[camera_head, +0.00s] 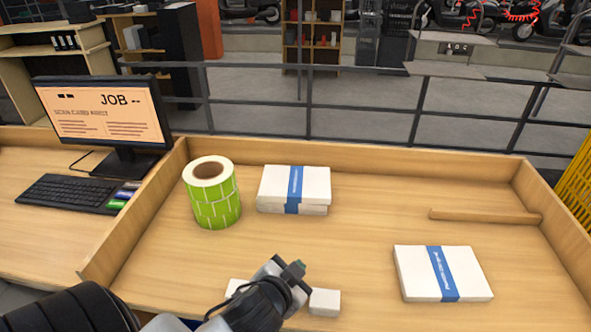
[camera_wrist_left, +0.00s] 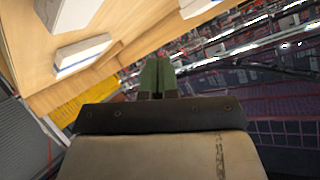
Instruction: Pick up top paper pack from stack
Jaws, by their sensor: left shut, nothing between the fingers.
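A stack of white paper packs with a blue band (camera_head: 294,188) lies in the wooden tray, just right of the green label roll. The top pack sits slightly offset on the one below. A single banded pack (camera_head: 441,273) lies flat at the right. My left gripper (camera_head: 294,270) is in front of the stack, apart from it, above the tray's near part. In the left wrist view its green fingers (camera_wrist_left: 157,76) are together and empty. White blocks (camera_wrist_left: 82,54) show there at upper left; I cannot tell which packs they are. My right gripper is not in view.
The green label roll (camera_head: 212,192) stands left of the stack. A small white block (camera_head: 325,301) lies beside my left gripper. A wooden bar (camera_head: 485,216) lies at the right. The tray has raised wooden walls (camera_head: 130,215). A monitor (camera_head: 104,113) and keyboard (camera_head: 75,192) stand left.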

